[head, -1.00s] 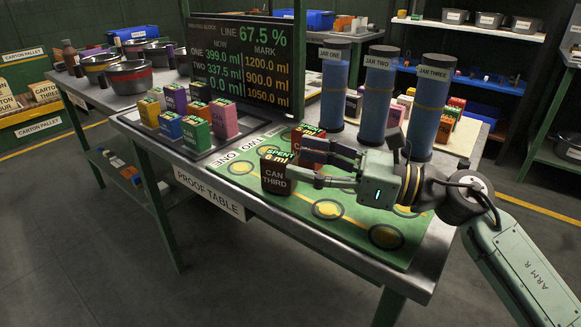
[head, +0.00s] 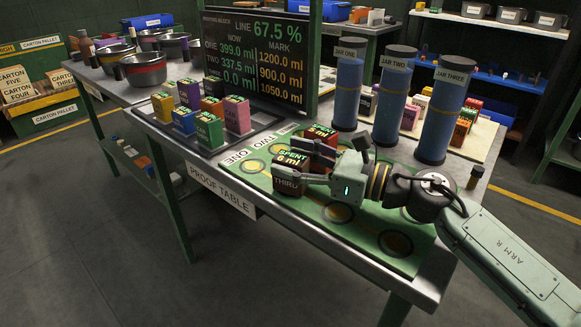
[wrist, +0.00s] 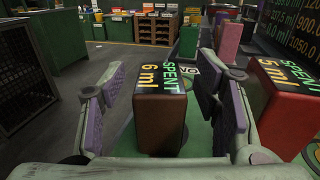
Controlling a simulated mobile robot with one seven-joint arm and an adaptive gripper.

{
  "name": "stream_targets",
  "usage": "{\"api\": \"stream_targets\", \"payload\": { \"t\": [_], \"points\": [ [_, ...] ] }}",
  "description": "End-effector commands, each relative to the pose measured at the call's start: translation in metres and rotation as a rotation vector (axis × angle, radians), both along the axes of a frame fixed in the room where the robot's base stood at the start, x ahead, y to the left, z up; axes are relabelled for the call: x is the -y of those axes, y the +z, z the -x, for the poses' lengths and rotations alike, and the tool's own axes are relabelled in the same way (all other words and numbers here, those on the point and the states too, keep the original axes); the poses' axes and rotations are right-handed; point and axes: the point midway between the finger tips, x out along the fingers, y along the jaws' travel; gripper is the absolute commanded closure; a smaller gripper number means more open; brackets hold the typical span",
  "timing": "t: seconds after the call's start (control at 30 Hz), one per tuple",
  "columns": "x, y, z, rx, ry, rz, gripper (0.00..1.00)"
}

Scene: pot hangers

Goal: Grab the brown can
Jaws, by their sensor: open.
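The brown can (head: 287,182) stands upright on the green mat of the proof table, its top reading SPENT 6 ml and part of its front label showing THIRD. In the wrist view the brown can (wrist: 160,124) stands between the two fingers, with a gap on each side. My gripper (head: 309,165) is open, with one finger on each side of the can. It also shows in the wrist view (wrist: 160,100), its purple pads facing the can. One finger hides part of the can in the head view.
A red can (head: 320,136) stands close beside the gripper; it also shows at the right of the wrist view (wrist: 284,105). Tall blue jars (head: 391,108) stand behind. Coloured boxes (head: 209,130) sit on a tray at left. The mat's front right is clear.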

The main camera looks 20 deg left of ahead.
Motion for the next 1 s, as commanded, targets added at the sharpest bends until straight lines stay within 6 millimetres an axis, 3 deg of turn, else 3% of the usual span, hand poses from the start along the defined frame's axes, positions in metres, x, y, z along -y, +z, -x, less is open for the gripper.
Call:
{"api": "stream_targets", "payload": {
  "t": [0.33, 1.0],
  "points": [
    [-0.0078, -0.0008, -0.0007, -0.002, -0.001, 0.0, 0.45],
    [-0.0074, -0.0006, -0.0008, -0.002, -0.001, 0.0, 0.89]
  ]
}}
